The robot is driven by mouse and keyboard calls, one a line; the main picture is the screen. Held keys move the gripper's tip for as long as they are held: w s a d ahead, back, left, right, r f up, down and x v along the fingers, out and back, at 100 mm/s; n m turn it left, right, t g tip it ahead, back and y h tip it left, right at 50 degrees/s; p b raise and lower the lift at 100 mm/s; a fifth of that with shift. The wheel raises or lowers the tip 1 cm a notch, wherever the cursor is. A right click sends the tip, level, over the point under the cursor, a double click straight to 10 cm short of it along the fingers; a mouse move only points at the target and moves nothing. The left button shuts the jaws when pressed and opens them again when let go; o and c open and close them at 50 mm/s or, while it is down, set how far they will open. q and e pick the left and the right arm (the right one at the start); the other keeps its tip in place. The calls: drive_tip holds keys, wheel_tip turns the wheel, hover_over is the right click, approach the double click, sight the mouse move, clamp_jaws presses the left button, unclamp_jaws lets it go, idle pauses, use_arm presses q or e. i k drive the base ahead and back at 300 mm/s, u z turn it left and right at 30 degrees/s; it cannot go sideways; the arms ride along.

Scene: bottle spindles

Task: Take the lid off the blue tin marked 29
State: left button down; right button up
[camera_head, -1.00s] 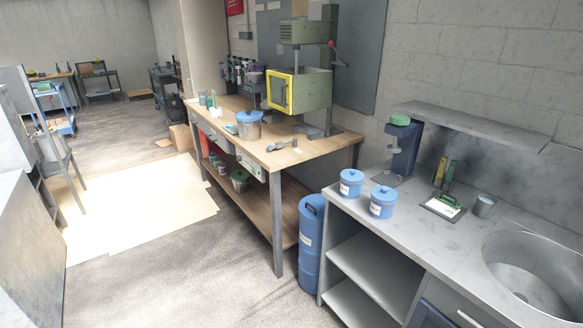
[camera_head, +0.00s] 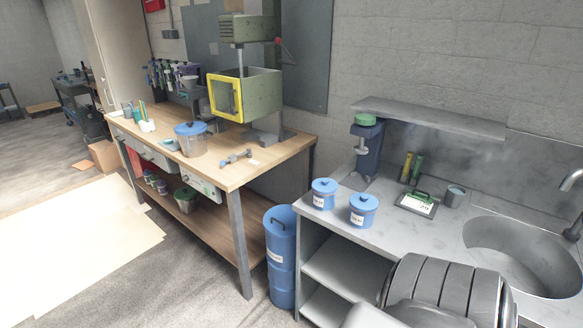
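Two blue tins stand on the grey counter, both with blue knobbed lids on. The left tin (camera_head: 324,195) is nearer the wall side, and the right tin (camera_head: 363,212) stands a little closer to the sink. Each has a white label on its front, too small to read surely. Neither gripper shows; a dark grey ribbed part, likely of my own arm, fills the bottom right in front of the counter and sink.
A sink (camera_head: 515,255) lies right. A blue drum (camera_head: 281,260) stands between the counter and wooden workbench (camera_head: 240,172).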

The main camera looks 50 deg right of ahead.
sight(326, 186)
drive_tip(key=z, duration=0.25)
drive_tip(key=i, duration=0.75)
drive_tip(key=z, duration=0.5)
